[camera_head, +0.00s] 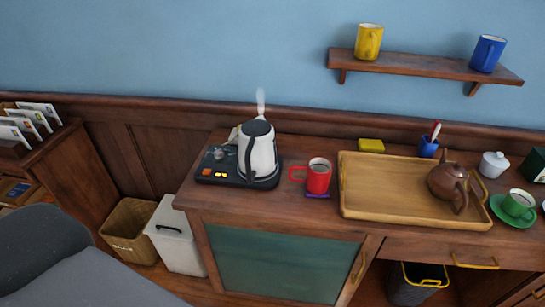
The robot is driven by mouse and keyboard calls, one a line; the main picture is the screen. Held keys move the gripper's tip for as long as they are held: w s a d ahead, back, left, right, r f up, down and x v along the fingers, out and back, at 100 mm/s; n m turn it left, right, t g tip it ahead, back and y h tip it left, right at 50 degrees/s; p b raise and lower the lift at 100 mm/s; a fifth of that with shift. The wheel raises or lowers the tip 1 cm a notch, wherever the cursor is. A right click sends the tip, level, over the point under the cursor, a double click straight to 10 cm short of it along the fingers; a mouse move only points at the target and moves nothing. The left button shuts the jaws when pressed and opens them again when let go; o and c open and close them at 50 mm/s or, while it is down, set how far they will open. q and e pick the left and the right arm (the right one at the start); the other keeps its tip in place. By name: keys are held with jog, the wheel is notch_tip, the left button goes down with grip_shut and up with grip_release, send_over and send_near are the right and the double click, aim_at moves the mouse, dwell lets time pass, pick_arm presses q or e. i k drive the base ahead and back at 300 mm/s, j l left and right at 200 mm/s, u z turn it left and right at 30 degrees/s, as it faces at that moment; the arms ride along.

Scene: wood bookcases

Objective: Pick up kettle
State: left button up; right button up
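A white kettle (262,155) with a dark lid and a dark handle on its left side stands upright on a black base (214,177) with lit orange buttons. The base sits at the left end of the wooden cabinet top. A wisp of white steam rises above the kettle. Neither of my grippers shows in the head view. A brown teapot (448,181) also stands on the wooden tray to the right.
A red mug (319,178) stands just right of the kettle base. The wooden tray (380,208) fills the middle of the top. A shelf (420,66) hangs above.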

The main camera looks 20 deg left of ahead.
aim_at(257, 148)
jog(key=i+l, duration=0.7)
jog(key=u, duration=1.75)
